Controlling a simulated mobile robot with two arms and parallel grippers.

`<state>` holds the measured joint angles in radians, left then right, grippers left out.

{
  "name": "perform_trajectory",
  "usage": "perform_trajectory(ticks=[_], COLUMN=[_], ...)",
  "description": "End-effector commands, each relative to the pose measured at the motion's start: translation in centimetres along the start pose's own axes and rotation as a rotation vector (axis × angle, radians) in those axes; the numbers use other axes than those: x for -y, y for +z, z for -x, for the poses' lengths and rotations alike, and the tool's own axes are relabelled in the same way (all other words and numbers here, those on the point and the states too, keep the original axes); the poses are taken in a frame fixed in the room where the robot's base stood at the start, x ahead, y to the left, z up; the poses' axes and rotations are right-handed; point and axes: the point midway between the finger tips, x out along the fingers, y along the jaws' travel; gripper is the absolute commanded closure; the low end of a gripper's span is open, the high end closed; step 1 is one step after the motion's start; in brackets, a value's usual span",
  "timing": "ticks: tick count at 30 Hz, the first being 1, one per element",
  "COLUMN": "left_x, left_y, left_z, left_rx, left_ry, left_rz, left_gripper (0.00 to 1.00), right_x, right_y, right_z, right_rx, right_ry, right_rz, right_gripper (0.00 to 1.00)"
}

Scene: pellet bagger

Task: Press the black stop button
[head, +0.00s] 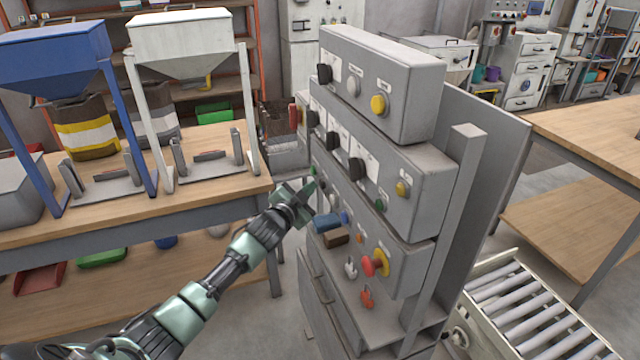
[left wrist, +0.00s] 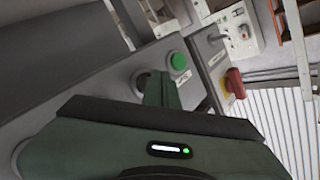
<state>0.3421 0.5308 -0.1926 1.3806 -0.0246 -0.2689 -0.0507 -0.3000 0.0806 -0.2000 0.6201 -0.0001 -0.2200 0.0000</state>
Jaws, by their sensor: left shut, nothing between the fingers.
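The grey control panel (head: 412,195) stands in the middle of the head view, with several stepped rows of knobs and buttons. My left gripper (head: 309,189) is shut and empty, its tips close to the left end of the lower row. I cannot tell whether they touch. I cannot pick out the black stop button for certain; the gripper hides part of that row. Black knobs (head: 357,168) show in the row above. In the left wrist view, a green button (left wrist: 178,61) lies just beyond the gripper finger (left wrist: 160,92), which partly covers a pale round control (left wrist: 139,84).
A red-and-yellow emergency knob (head: 370,264) and blue and brown blocks (head: 327,223) protrude lower on the panel. A bench (head: 210,195) with hoppers stands left. A roller conveyor (head: 525,310) and wooden table (head: 590,135) are right.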

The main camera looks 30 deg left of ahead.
Motion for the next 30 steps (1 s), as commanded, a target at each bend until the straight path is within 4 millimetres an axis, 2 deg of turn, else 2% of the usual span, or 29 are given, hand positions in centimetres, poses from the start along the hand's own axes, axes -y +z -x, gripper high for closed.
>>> perform_trajectory(ticks=[14, 30], left_x=[0.5, 3.2], left_y=[0.5, 3.0], left_z=[0.7, 4.3], left_rx=[0.002, 0.003], left_ry=[0.000, 0.000], left_rz=[0.000, -0.001], left_gripper=[1.00, 1.00], right_x=[0.0, 0.0], right_y=[0.0, -0.3], right_z=[0.6, 3.0], right_rx=[0.000, 0.000], right_ry=[0.000, 0.000], right_rz=[0.000, 0.000], right_gripper=[0.64, 0.64])
